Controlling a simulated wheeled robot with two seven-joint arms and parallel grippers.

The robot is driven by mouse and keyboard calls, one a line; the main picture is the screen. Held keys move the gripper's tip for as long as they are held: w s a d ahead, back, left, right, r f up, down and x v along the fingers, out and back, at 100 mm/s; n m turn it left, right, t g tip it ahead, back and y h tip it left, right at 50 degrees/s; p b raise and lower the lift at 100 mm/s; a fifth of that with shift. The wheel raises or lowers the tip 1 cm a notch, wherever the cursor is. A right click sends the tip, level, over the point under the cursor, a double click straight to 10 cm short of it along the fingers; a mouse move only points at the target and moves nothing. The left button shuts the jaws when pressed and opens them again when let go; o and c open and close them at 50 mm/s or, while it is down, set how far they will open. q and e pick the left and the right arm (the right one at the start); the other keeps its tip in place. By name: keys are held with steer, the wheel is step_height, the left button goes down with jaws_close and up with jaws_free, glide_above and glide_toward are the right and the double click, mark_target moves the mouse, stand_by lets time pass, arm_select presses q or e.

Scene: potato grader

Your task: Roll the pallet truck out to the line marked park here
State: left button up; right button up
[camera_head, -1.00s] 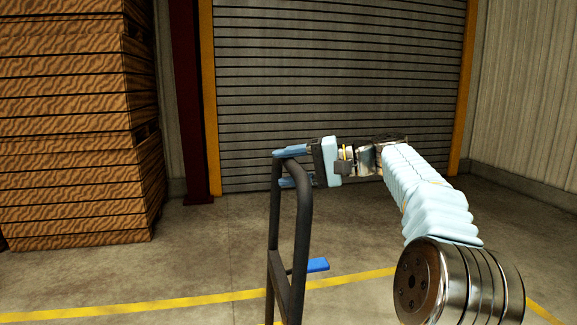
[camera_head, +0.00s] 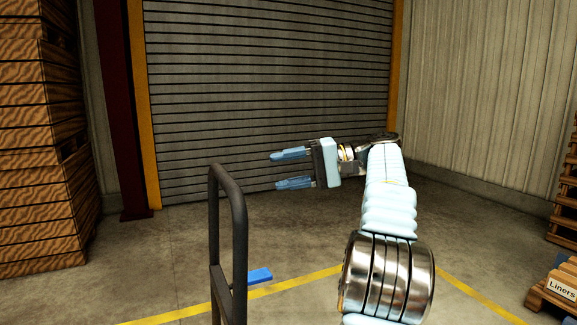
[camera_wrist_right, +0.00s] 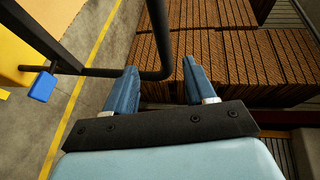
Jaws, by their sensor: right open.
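The pallet truck shows in the head view as a dark upright handle loop (camera_head: 238,235) with a blue pedal (camera_head: 259,276) low beside it. My right gripper (camera_head: 291,169) is open, its two blue fingers pointing left, to the right of the handle top and apart from it. In the right wrist view the handle bar (camera_wrist_right: 160,45) runs in front of the open fingers (camera_wrist_right: 158,88), with its bend just beyond the fingertips. The blue pedal (camera_wrist_right: 42,87) and a yellow part of the truck (camera_wrist_right: 18,45) show at left. My left gripper is not in view. No "park here" lettering is visible.
Yellow floor lines (camera_head: 300,283) cross the concrete near the truck. Stacked wooden crates (camera_head: 40,170) stand at left, by a dark red post (camera_head: 122,120). A closed roller door (camera_head: 265,80) is behind. A pallet with a box marked Liners (camera_head: 560,285) is at right. Floor before the door is clear.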

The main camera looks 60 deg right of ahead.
mark_target(225, 179)
steer(key=shift+s+d, duration=0.1)
steer(key=shift+s, duration=0.1)
steer(key=s+a+m+t+h, duration=0.2)
steer(key=a+m+t+h, duration=0.15)
steer(key=a+h, duration=0.2)
steer(key=shift+g, duration=0.35)
steer(key=x, duration=0.9)
steer(key=p+x, duration=0.1)
steer(key=x, duration=0.3)
steer(key=shift+w+d, duration=0.25)
steer(key=shift+d, duration=0.1)
jaws_close()
